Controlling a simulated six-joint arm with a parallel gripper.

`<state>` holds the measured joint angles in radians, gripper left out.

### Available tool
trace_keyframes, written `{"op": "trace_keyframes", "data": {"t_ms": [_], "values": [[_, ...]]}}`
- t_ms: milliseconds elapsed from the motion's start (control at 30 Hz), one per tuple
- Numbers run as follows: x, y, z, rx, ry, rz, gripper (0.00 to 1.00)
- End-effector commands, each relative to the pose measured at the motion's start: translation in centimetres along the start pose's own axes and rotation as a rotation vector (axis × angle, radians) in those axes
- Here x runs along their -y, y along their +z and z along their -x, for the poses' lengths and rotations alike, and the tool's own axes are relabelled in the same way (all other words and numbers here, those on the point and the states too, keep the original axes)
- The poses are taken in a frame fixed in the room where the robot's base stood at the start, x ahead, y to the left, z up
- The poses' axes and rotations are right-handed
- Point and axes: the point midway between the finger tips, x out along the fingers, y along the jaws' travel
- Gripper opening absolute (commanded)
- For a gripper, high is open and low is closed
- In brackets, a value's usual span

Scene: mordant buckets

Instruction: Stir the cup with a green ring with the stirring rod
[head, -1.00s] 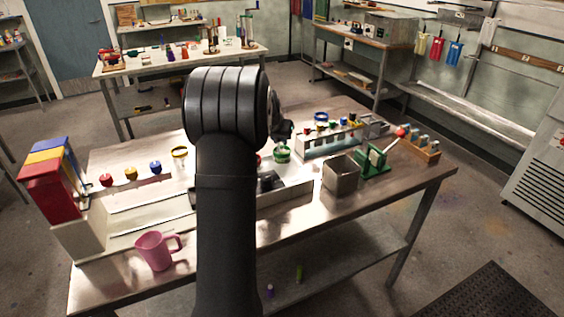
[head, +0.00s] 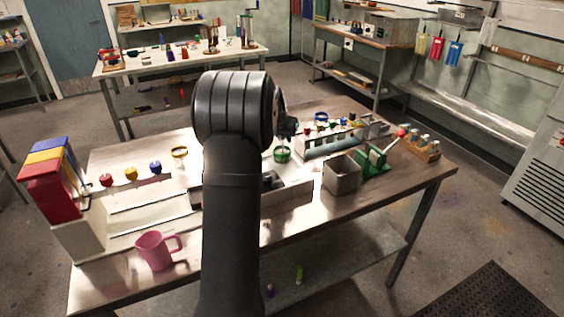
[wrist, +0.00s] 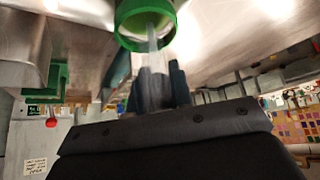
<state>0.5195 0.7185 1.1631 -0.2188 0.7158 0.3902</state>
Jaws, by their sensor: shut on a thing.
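The cup with a green ring (head: 282,155) stands on the table just right of my arm in the head view. Its green rim (wrist: 146,22) fills the top of the wrist view. My gripper (head: 287,130) is above this cup, fingers pointing down; its dark fingers (wrist: 158,88) are close together in the wrist view. They are shut on a thin pale stirring rod (wrist: 153,38). The rod reaches from the fingers into the cup's mouth. How deep its tip sits is hidden, and I cannot tell whether it touches the wall.
A metal bin (head: 341,177) and green press (head: 375,162) stand to the right. A pink mug (head: 155,251) is at front left.

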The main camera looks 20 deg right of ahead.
Motion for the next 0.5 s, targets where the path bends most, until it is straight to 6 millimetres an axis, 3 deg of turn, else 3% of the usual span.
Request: {"op": "trace_keyframes", "data": {"t_ms": [300,500], "values": [[1.15,0.74,0.50,0.001,0.000,0.000,0.00],[0.47,0.86,0.58,0.001,0.001,-0.002,0.00]]}}
